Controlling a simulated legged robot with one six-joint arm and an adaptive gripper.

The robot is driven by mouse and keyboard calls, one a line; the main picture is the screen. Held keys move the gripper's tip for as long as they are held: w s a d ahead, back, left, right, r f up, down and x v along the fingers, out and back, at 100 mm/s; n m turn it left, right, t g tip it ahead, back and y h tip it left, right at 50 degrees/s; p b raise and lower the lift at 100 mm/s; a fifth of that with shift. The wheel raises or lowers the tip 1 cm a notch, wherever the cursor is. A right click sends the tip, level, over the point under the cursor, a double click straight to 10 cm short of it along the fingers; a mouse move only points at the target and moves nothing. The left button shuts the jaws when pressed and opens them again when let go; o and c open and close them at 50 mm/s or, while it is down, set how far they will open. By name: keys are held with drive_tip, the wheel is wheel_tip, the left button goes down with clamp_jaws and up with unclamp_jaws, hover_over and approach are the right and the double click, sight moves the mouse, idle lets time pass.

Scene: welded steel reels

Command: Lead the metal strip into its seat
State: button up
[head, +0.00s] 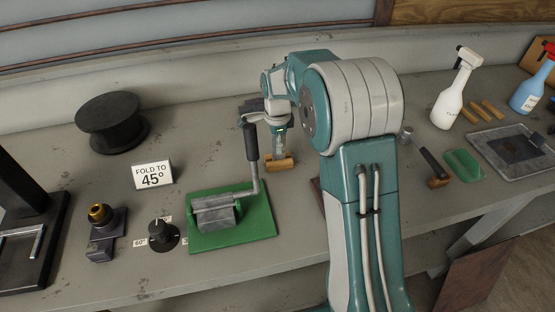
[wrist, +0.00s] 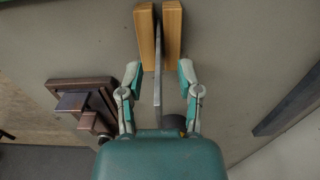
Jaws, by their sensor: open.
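In the wrist view a thin grey metal strip (wrist: 157,88) runs between two wooden blocks (wrist: 173,38) and back toward my gripper. My gripper (wrist: 159,76) is open, with one finger on each side of the strip and clear space to both. In the head view my gripper (head: 279,146) points down just above a small wooden holder (head: 279,164), behind the folding device. The folding device (head: 215,212) is grey metal on a green base (head: 258,222), with a dark-handled crank (head: 251,142) standing up. I cannot tell which part is the seat.
A sign (head: 152,176) reads "FOLD TO 45°". A black dial (head: 163,236) and a brass-topped fixture (head: 103,225) stand left of the device. A black reel (head: 112,122) stands at the back left. Spray bottles (head: 455,95) and a dark metal plate (head: 512,150) are at the right.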

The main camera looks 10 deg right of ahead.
drive_tip(key=shift+d, duration=0.15)
clamp_jaws()
drive_tip(key=shift+d, duration=0.15)
drive_tip(key=shift+a+r, duration=0.2)
drive_tip(key=shift+r, duration=0.35)
wheel_tip(320, 180, up, 2)
drive_tip(key=shift+r, duration=0.2)
drive_tip(key=s+a+r, duration=0.3)
drive_tip(key=s+r, duration=0.6)
drive_tip(key=s, duration=0.4)
drive_tip(key=shift+s+a+r, duration=0.25)
drive_tip(key=shift+s+r, duration=0.05)
